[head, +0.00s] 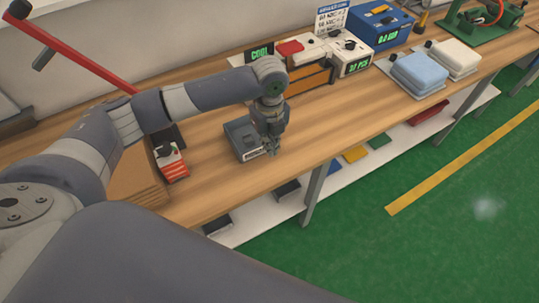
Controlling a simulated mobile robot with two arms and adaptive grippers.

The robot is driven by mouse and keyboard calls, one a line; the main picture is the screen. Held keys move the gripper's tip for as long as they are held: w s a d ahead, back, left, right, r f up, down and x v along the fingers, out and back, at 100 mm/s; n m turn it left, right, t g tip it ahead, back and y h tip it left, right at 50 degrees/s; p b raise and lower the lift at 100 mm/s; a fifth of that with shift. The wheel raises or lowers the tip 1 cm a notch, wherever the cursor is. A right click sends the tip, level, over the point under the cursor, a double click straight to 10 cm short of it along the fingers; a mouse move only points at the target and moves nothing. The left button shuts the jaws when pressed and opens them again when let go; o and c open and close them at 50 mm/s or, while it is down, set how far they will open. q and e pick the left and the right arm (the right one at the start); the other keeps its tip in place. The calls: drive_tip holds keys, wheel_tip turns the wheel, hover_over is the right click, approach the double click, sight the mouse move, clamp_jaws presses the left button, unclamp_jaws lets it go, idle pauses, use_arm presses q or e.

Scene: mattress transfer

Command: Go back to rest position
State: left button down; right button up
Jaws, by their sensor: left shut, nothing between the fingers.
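My left arm (210,93) comes in from the left and reaches over the wooden workbench (340,110). My left gripper (271,151) points down at the front part of the bench, shut and empty. It is in front of a small grey box-shaped device (238,136), partly covering it; I cannot tell whether they touch. My right gripper is not in view.
A machine with a "COOL" display (260,54), a blue unit (375,27) and blue (418,73) and white (453,58) padded blocks stand farther along the bench. A red bar (75,48) crosses the upper left. Green floor (440,240) is open at right.

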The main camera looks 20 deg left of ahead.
use_arm(q)
drive_tip(key=s+d+f+n+t+h, duration=0.2)
drive_tip(key=s+d+f+n+h, duration=0.15)
drive_tip(key=s+d+n, duration=0.65)
drive_tip(key=s+a+f+n+t+y, duration=0.1)
drive_tip(key=s+a+n+y, duration=0.2)
drive_tip(key=s+a+n, duration=0.95)
wheel_tip(320, 180, down, 27)
drive_tip(key=s+d+b, duration=0.2)
drive_tip(key=s+a+f+g+b, duration=0.1)
drive_tip(key=s+f, duration=0.7)
drive_tip(key=f, duration=0.2)
drive_tip(key=s+a+f+g+b, duration=0.1)
drive_tip(key=s+a+f, duration=0.1)
drive_tip(key=s+f, duration=0.7)
drive_tip(key=shift+s+a+f+n, duration=0.25)
drive_tip(key=shift+f+n, duration=0.1)
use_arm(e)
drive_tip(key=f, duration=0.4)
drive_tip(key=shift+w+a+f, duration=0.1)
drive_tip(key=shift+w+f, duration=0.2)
